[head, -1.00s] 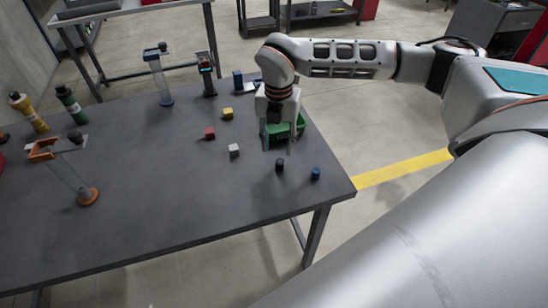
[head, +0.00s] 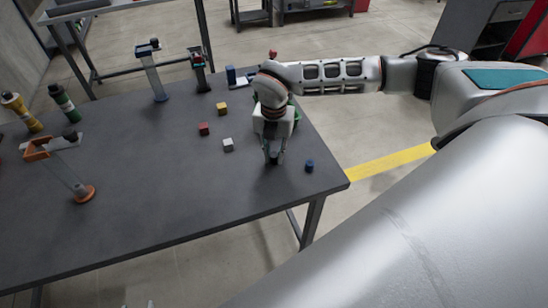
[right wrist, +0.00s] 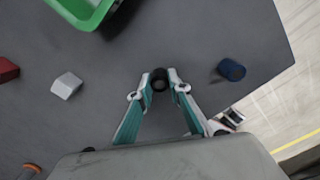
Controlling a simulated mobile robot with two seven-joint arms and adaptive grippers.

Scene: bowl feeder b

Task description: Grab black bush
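The black bush (right wrist: 160,79) is a small dark cylinder on the grey table. In the right wrist view it sits between the two fingertips of my right gripper (right wrist: 160,83), which are closed in on both its sides. In the head view my right gripper (head: 274,158) points down at the table near its right end, and its fingers mostly hide the black bush. It appears to be still at table level. My left gripper is not clearly in view.
A blue bush (head: 309,166) stands to the right, near the table edge. A grey cube (head: 228,145), a red cube (head: 204,128) and a yellow cube (head: 222,108) lie to the left. A green bin (right wrist: 85,10) is close behind the gripper. Bottle-like stands occupy the left side.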

